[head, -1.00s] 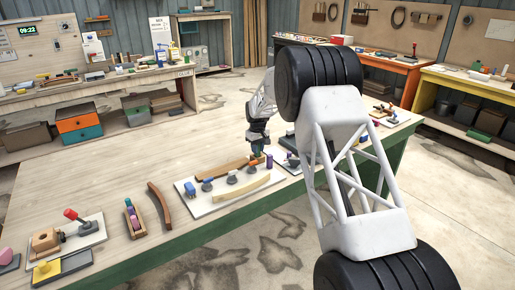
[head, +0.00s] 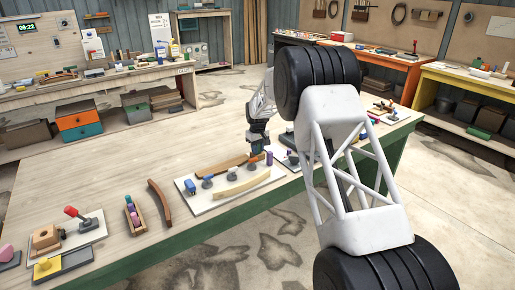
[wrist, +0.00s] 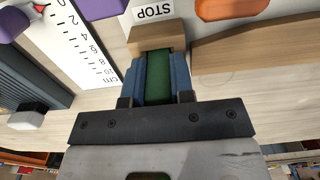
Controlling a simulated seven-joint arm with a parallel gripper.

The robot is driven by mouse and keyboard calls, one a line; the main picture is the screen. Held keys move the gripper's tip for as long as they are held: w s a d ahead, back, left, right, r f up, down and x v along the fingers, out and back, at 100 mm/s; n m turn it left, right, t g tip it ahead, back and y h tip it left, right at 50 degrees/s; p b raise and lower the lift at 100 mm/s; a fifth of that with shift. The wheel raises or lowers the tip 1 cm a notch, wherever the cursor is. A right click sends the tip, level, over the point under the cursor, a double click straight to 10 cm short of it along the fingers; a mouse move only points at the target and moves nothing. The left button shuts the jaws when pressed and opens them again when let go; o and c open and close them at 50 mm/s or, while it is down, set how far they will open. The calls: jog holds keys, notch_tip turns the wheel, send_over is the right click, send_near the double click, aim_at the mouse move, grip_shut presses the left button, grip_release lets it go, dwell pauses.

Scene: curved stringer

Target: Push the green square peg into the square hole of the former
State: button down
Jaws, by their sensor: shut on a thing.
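My gripper (wrist: 160,78) is shut on the green square peg (wrist: 157,82), whose green face shows between the two blue fingers in the wrist view. A brown wooden block (wrist: 158,40) lies right at the fingertips; I cannot tell whether the peg touches it or enters it. A curved brown wooden piece (wrist: 255,45), seemingly the former, lies to the right in the wrist view and on the white board (head: 203,207) in the head view. There my gripper (head: 257,150) is low at its right end. The square hole is hidden.
On the board are a pale curved strip (head: 242,185), a blue block (head: 190,187) and grey knobs. A purple peg (head: 269,158) stands right of my gripper.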

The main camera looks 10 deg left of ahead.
jog(key=shift+f, duration=0.2)
jog(key=c, duration=0.9)
grip_release()
jog(key=shift+r, duration=3.95)
